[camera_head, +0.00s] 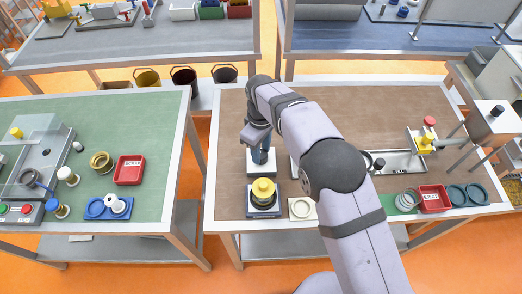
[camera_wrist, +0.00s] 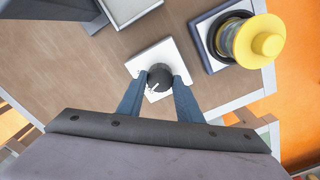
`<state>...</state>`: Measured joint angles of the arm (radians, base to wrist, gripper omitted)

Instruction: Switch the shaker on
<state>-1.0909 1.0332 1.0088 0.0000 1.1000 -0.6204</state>
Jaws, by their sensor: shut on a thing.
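A dark round knob (camera_wrist: 160,76) with a white pointer mark stands on a small white plate (camera_wrist: 144,60). The white plate also shows in the head view (camera_head: 261,171), on the brown table. My gripper (camera_wrist: 160,82) is shut on the knob, one blue finger on each side of it. In the head view my gripper (camera_head: 261,156) is directly over the plate and hides the knob. Next to the plate is a dark blue square base (camera_head: 263,212) carrying a yellow-topped round piece (camera_head: 263,188). No label shows which unit is the shaker.
A pale square plate with a ring (camera_head: 301,208) lies near the table's front edge. A green table (camera_head: 150,200) stands to the left across a gap.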

